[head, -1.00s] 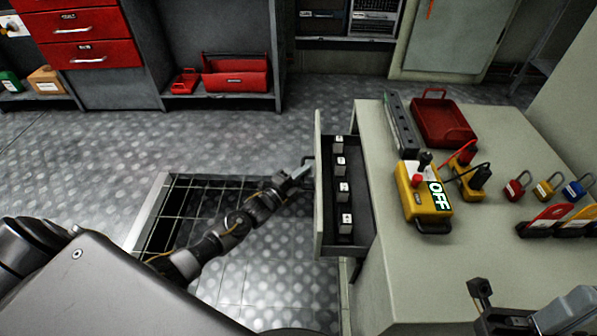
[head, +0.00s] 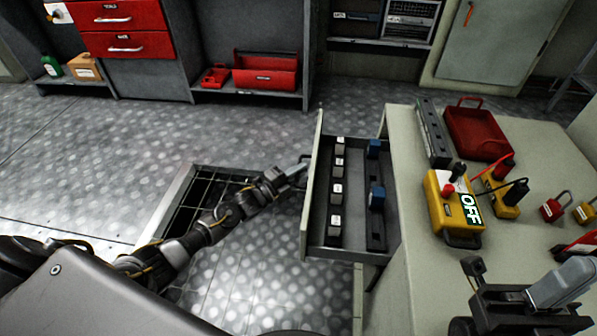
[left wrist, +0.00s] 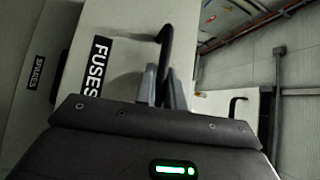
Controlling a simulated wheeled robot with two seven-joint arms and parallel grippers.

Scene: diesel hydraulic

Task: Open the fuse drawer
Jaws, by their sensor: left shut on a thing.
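The fuse drawer (head: 311,205) is pulled well out from the left side of the grey workbench (head: 405,270). Inside it, a row of white-topped fuses (head: 337,191) stands on the left and blue blocks (head: 376,196) on the right. My left gripper (head: 299,168) is shut on the drawer's handle at its outer face. The left wrist view shows the FUSES label (left wrist: 97,66) and the dark handle (left wrist: 165,50) between the fingers (left wrist: 162,88). My right gripper (head: 535,295) is over the bench at lower right; its finger gap is unclear.
On the bench are a yellow tester (head: 453,207) reading OFF, a red tray (head: 478,132), a dark rail (head: 432,132) and padlocks (head: 553,207). A floor grate (head: 190,200) lies under my left arm. A SPARES label (left wrist: 36,72) shows beside the drawer.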

